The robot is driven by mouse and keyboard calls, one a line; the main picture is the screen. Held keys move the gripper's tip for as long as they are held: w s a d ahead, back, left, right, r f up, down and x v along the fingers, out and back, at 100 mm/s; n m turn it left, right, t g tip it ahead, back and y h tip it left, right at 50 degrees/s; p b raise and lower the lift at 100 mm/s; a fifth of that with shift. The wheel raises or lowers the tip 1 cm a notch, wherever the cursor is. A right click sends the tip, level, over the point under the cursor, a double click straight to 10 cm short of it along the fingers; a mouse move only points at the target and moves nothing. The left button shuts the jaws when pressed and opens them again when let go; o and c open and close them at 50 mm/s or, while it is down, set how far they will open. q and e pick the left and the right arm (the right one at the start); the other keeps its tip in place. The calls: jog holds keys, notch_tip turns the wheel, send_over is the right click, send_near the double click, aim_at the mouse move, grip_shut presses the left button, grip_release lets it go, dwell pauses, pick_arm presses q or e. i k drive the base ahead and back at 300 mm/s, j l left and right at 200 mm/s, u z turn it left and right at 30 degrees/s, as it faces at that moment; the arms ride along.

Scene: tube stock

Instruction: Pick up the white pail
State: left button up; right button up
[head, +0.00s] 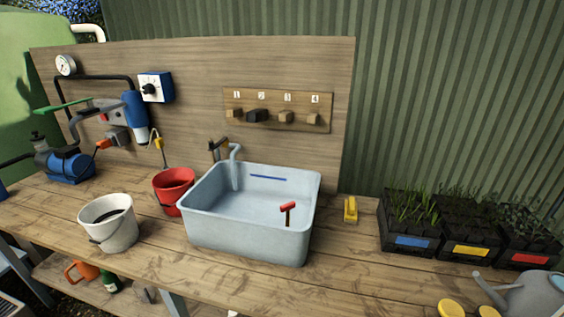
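The white pail (116,235) stands upright on the wooden bench, left of the grey-blue basin and in front of the red pail. Its dark handle hangs down against its front wall. Something dark shows inside its open top; I cannot tell what. Nothing is touching the pail from above. Neither of my grippers can be made out in the head view.
A red pail (172,194) stands behind and right, close to the basin (245,237). A blue pump (70,167) sits at the back left. Plant trays (408,243) and a watering can (537,294) are at the right. Bare bench (160,270) lies in front.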

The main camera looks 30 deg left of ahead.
aim_at(113, 225)
jog(key=u, duration=2.4)
